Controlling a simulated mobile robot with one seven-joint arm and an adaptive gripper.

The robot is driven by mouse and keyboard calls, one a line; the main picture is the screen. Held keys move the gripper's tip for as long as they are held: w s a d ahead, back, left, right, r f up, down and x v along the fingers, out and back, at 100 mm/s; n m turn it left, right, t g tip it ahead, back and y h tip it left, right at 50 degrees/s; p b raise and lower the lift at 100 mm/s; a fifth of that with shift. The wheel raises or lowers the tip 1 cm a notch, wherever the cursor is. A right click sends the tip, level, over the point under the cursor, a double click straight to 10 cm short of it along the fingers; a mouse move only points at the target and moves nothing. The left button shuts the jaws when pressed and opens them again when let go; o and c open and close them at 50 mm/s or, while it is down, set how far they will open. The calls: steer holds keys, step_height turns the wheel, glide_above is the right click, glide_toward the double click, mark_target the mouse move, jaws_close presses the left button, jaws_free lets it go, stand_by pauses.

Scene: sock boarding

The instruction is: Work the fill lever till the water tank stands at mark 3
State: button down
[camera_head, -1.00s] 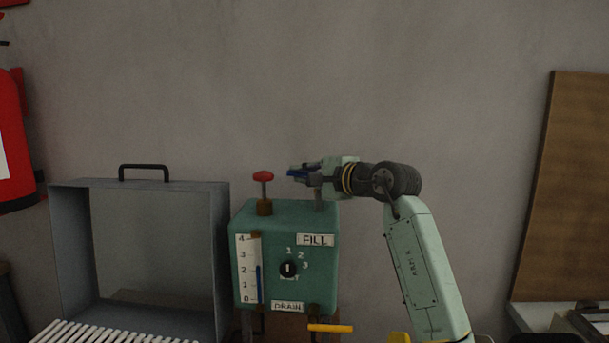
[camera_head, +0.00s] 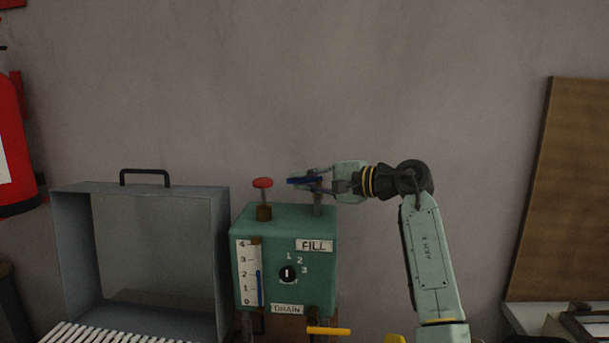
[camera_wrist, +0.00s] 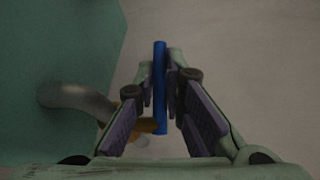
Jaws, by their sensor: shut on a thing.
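The green water tank box (camera_head: 285,225) has a white gauge (camera_head: 246,272) marked 0 to 4 on its front. The blue column (camera_head: 259,288) in the gauge tops out just above mark 2. The blue handle of the fill lever (camera_head: 300,181) sits above the box's right side, over the FILL label (camera_head: 314,245). My gripper (camera_head: 314,180) is shut on this handle. In the wrist view the blue handle (camera_wrist: 160,88) stands between the two fingers (camera_wrist: 162,95).
A red knob (camera_head: 263,183) stands on the box's left top. A yellow drain handle (camera_head: 329,331) sticks out below. A grey open case (camera_head: 140,190) is at left, and a brown board (camera_head: 570,190) leans at right. The wall above is clear.

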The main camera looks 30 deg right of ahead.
steer(key=c, duration=1.9)
jaws_free()
steer(key=shift+c, duration=0.2)
steer(key=v, duration=1.2)
